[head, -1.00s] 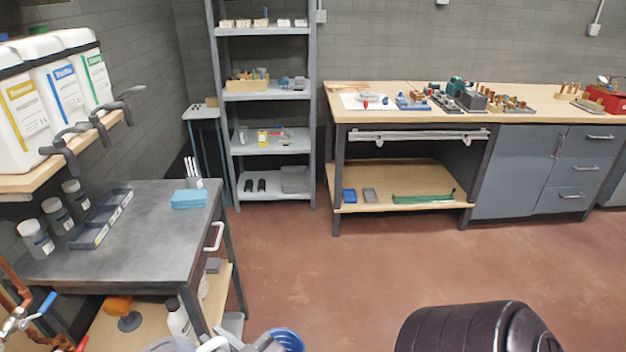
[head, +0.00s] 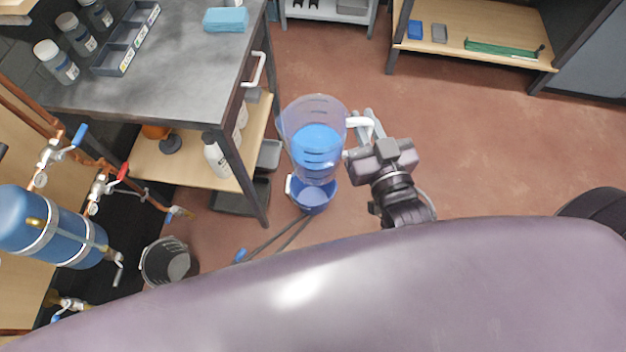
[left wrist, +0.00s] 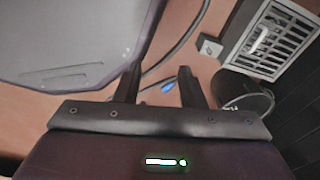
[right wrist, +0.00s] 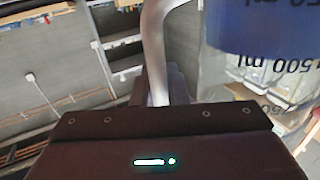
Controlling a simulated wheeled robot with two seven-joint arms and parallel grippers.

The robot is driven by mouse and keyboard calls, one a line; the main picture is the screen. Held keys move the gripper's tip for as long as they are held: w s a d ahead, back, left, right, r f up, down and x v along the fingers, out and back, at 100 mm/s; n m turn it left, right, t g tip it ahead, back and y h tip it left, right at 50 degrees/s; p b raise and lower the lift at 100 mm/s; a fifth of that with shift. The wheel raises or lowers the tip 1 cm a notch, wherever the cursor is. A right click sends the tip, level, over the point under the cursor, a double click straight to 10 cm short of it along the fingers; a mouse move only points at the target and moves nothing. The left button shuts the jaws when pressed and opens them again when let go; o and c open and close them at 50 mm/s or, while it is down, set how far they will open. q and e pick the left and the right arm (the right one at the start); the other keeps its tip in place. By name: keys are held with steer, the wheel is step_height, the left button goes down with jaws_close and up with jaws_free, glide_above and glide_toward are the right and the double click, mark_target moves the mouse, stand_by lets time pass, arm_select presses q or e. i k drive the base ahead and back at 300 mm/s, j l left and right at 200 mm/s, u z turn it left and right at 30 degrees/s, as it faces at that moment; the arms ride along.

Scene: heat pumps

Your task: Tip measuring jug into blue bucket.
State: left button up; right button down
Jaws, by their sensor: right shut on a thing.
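The clear measuring jug (head: 312,150) holds blue liquid and has a white handle. My right gripper (head: 360,136) is shut on that handle, at the jug's right side. The handle (right wrist: 155,50) and the jug's marked wall (right wrist: 228,65) fill much of the right wrist view. In the head view the jug overlaps the blue bucket (head: 314,200), which stands on the floor and is partly hidden behind it. The jug looks about upright; a slight tilt I cannot rule out. My left gripper (left wrist: 158,85) is open and empty in the left wrist view, with floor beyond it.
A grey workbench (head: 165,75) with a lower shelf stands left of the bucket. A black bucket (head: 168,262) stands near a blue tank (head: 50,228) with copper pipes. Hoses (head: 270,240) lie on the floor. Open floor (head: 480,150) lies to the right.

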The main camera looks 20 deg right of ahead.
mark_target(316, 198)
steer(key=k+j, duration=0.2)
steer(key=k, duration=0.35)
steer(key=k+j, duration=0.2)
steer(key=k, duration=0.35)
